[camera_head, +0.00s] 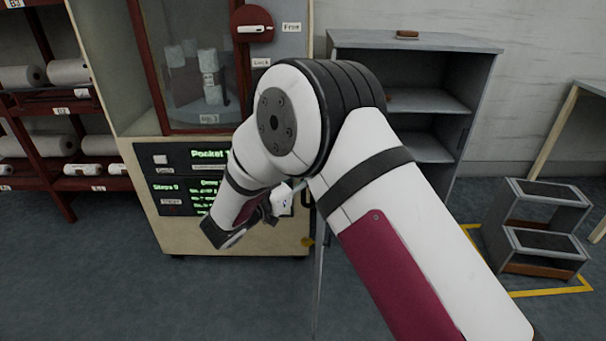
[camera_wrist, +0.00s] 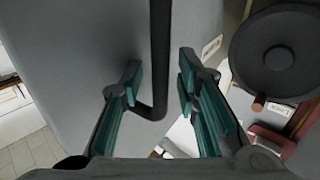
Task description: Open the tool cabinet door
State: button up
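The grey tool cabinet (camera_head: 415,48) stands behind my arm in the head view, with its right-hand shelves exposed. Its door (camera_head: 318,285) appears as a thin, nearly edge-on grey panel standing out toward the camera, partly hidden by my arm. In the wrist view the grey door panel (camera_wrist: 85,60) fills the left and middle. A black bar handle (camera_wrist: 158,55) runs down it and bends at its lower end. My gripper (camera_wrist: 162,92) is open, with teal-padded fingers apart on either side of the handle. No clear contact with the handle shows. The head view mostly hides the gripper.
A beige machine with a glass window (camera_head: 195,75) and a green-text panel (camera_head: 175,180) stands left of the door. Red racks with white rolls (camera_head: 65,72) are at far left. A step stool (camera_head: 540,230) stands on yellow floor marking at right. Floor at front left is clear.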

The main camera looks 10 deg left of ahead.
jog(key=shift+s, duration=0.1)
jog(key=v, duration=1.2)
jog(key=shift+f, duration=0.1)
